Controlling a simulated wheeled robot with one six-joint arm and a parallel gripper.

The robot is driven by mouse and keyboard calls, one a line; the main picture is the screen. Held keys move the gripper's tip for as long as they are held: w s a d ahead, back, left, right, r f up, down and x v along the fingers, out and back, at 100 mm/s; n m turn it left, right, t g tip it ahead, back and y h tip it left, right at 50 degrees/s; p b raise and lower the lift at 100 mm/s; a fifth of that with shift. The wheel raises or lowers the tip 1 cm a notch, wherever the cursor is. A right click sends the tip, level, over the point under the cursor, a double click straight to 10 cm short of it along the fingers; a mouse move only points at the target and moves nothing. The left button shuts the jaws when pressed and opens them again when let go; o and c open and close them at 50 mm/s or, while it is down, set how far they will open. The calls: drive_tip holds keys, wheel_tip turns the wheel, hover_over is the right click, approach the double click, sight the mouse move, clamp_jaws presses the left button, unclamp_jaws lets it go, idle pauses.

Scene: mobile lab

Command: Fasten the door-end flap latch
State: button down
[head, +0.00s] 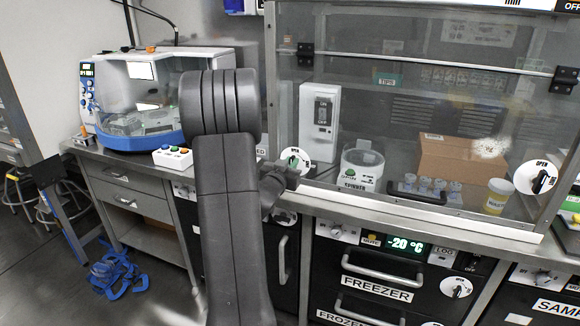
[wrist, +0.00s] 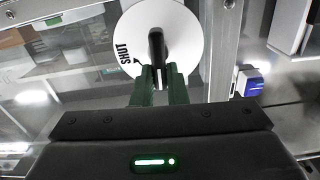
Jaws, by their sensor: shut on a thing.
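A flap latch, a round white dial (wrist: 182,38) with a black lever (wrist: 157,50), fills the top middle of the wrist view. The word SHUT is on the dial's left side, and the lever stands upright in that picture, not pointing at the word. My gripper (wrist: 160,80) has its green fingers closed on the lever. In the head view the same dial (head: 296,153) sits at the left lower corner of the clear flap (head: 400,100), and my gripper (head: 291,165) is at it, partly hidden by my arm. A second dial (head: 537,177), marked OPEN, is at the flap's right end.
The freezer (head: 376,276) is below. A blue-and-white machine (head: 140,97) and a button box (head: 173,156) stand left on the counter.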

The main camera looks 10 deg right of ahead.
drive_tip(key=m+b, duration=0.4)
drive_tip(key=d+f+m+b, duration=0.1)
drive_tip(key=m+b, duration=0.3)
drive_tip(key=b, duration=0.1)
drive_tip(key=s+m+b, duration=0.1)
drive_tip(key=m+b, duration=0.4)
drive_tip(key=shift+d+f, duration=0.15)
drive_tip(key=shift+f, duration=0.1)
drive_tip(key=shift+f+m+b, duration=0.2)
drive_tip(key=shift+m+b, duration=1.4)
drive_tip(key=shift+m, duration=0.6)
drive_tip(key=c, duration=1.4)
unclamp_jaws()
drive_tip(key=shift+d, duration=0.1)
drive_tip(key=shift+c, duration=0.2)
drive_tip(key=shift+s, duration=0.1)
